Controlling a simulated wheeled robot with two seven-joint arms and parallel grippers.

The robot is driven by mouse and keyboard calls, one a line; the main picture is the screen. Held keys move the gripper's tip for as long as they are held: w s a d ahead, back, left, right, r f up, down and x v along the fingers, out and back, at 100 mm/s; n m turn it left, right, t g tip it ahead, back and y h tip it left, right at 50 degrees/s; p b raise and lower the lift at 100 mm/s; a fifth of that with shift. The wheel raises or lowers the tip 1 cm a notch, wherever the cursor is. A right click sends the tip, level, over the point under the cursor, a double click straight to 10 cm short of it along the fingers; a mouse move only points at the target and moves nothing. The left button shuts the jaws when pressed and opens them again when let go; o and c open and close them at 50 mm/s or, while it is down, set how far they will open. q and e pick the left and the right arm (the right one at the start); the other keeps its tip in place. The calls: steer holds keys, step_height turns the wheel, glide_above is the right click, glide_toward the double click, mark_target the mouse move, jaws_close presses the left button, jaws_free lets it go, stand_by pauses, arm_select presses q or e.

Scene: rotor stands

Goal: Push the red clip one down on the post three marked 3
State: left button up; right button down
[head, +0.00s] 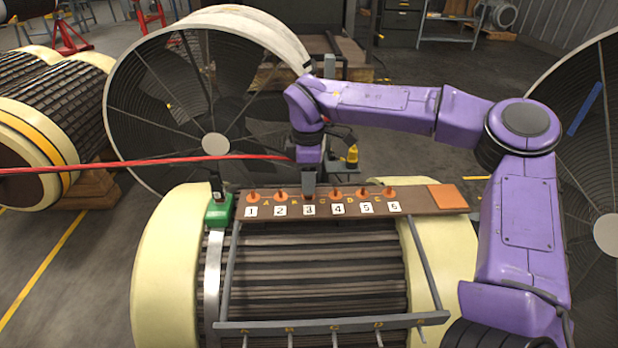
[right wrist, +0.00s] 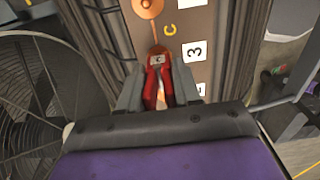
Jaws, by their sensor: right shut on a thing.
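My right gripper (head: 309,190) points down over the post by the label 3 (head: 309,210) on the brown board. In the right wrist view, the right gripper (right wrist: 158,84) is shut on the red clip (right wrist: 152,84), with a grey finger on each side. The clip's far end is at the copper-coloured post three (right wrist: 158,50), beside the white label 3 (right wrist: 195,50). I cannot tell how far down the post the clip sits. In the head view the gripper hides the clip and the post. My left gripper is not in view.
The board (head: 420,199) carries several other orange posts with numbered labels, close on both sides. An orange square (head: 447,197) is at its right end. A green block (head: 218,210) stands at its left end. A red cable (head: 150,163) crosses from the left behind the board.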

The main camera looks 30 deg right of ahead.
steer(key=shift+f, duration=0.1)
steer(key=c, duration=0.7)
jaws_free()
